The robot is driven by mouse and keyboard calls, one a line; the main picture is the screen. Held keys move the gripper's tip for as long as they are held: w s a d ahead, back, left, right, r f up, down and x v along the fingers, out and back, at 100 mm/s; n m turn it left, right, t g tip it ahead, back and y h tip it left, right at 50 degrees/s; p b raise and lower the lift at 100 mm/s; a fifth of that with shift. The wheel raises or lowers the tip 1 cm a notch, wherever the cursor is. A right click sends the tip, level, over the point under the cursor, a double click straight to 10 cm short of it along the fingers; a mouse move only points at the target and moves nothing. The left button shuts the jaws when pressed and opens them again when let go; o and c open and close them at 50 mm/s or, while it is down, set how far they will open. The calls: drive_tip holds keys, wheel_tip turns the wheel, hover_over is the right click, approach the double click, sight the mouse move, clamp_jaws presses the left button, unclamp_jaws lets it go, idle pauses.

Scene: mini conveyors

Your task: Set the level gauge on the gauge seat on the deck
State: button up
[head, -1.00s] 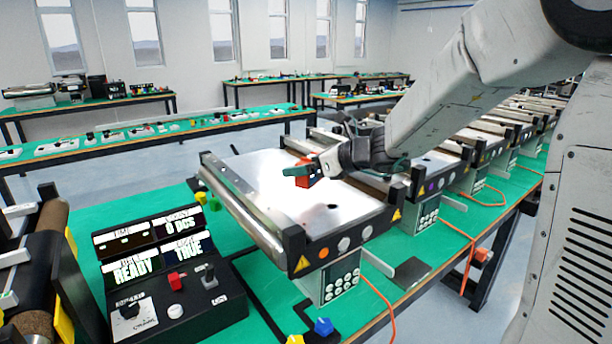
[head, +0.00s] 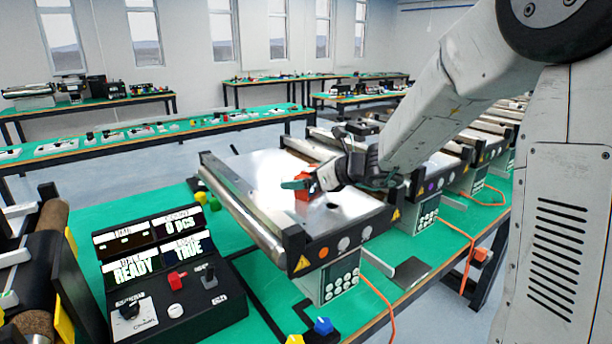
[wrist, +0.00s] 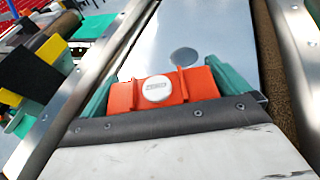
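The level gauge is an orange block with a round white cap (wrist: 158,89); it also shows in the head view (head: 303,186). My gripper (wrist: 163,78) has its green fingers at both ends of the gauge, shut on it. In the head view my gripper (head: 300,184) is over the bright metal deck (head: 258,180) of the nearest conveyor. A dark round spot, which looks like the gauge seat (wrist: 183,57), lies on the deck beyond the gauge in the wrist view. A dark spot also shows on the deck in the head view (head: 333,206). The gauge's underside is hidden.
A black control panel (head: 178,290) with lit displays stands left of the conveyor. A dark belt roller unit (head: 45,265) is at the far left. More conveyors (head: 430,170) line up behind to the right. Much of the deck around the gauge is clear.

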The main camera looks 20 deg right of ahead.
drive_tip(key=shift+r, duration=0.15)
drive_tip(key=v, duration=1.2)
drive_tip(key=s+a+n+g, duration=0.1)
drive_tip(key=s+a+n, duration=0.2)
drive_tip(key=s+a+n+g, duration=0.2)
drive_tip(key=s+a+n, duration=0.1)
drive_tip(key=shift+s+r, duration=0.15)
drive_tip(key=shift+r, duration=0.05)
drive_tip(key=s+a+f+n+g+h, duration=0.1)
drive_tip(key=s+a+n+g, duration=0.3)
drive_tip(key=s+n, duration=0.55)
drive_tip(key=s+d+f+n+g+h, duration=0.1)
drive_tip(key=s+d+n+h, duration=0.2)
drive_tip(key=s+n, duration=0.3)
drive_tip(key=s+d+f+n+g+h, duration=0.1)
drive_tip(key=s+d+n+h, duration=0.3)
drive_tip(key=s, duration=0.5)
drive_tip(key=shift+f+n+h, duration=0.6)
drive_tip(key=shift+f+n, duration=0.1)
drive_tip(key=shift+n, duration=0.55)
